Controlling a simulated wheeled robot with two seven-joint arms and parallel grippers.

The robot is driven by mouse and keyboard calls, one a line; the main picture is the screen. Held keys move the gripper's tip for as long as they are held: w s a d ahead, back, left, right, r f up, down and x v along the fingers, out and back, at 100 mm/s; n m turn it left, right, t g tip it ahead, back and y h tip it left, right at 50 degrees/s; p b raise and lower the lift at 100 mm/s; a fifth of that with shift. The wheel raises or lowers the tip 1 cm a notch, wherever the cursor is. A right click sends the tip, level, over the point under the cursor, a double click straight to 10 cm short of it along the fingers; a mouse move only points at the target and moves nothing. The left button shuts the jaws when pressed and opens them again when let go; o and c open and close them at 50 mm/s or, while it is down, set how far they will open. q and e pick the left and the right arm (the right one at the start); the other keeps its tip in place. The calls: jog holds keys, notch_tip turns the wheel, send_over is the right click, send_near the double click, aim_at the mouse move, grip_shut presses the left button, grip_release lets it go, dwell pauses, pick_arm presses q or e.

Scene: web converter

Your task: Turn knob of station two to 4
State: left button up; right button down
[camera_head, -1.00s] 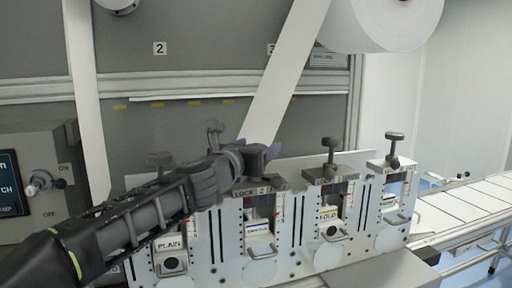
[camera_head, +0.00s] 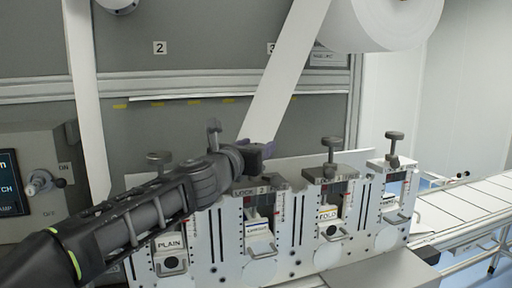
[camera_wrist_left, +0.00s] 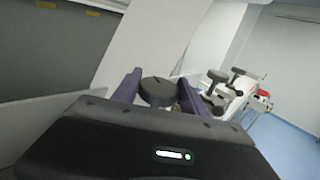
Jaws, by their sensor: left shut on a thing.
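The knob of station two is a dark round cap (camera_wrist_left: 158,91), seen between my two purple fingers in the left wrist view. My left gripper (camera_head: 259,148) is shut on this knob, above the second panel (camera_head: 262,240) from the left in the head view. The panel's top plate reads LOCK and a 2. In the left wrist view my left gripper (camera_wrist_left: 158,88) has one finger on each side of the cap. The pointer and the number it stands at cannot be read. My right gripper is not in view.
Neighbouring panels carry dark knobs: one at the far left (camera_head: 158,158), one above the FOLD panel (camera_head: 331,143), one at the right (camera_head: 394,135). A white web (camera_head: 283,80) runs down behind my gripper. A conveyor (camera_head: 480,205) lies at the right.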

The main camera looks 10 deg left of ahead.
aim_at(256, 145)
pick_arm(q)
jog(key=shift+r+m+h+p, duration=0.15)
jog(key=shift+m+h+p, duration=0.15)
jog(key=shift+h+p, duration=0.1)
jog(key=m+g+h+p, duration=0.1)
jog(key=m+h+p, duration=0.1)
jog(key=m+g+h+p, duration=0.1)
jog(key=h+p, duration=0.1)
jog(key=h, duration=0.1)
jog(key=shift+a+r+m+g+h, duration=0.1)
jog(key=shift+m+g+h, duration=0.2)
jog(key=shift+m, duration=0.1)
jog(key=shift+m+g+h+p, duration=0.3)
jog(key=shift+m+h+p, duration=0.1)
jog(key=shift+h+p, duration=0.15)
jog(key=shift+f, duration=0.2)
jog(key=o, duration=1.4)
jog(key=shift+c, duration=0.2)
notch_tip(256, 145, up, 10)
jog(key=p, duration=0.2)
jog(key=shift+p, duration=0.35)
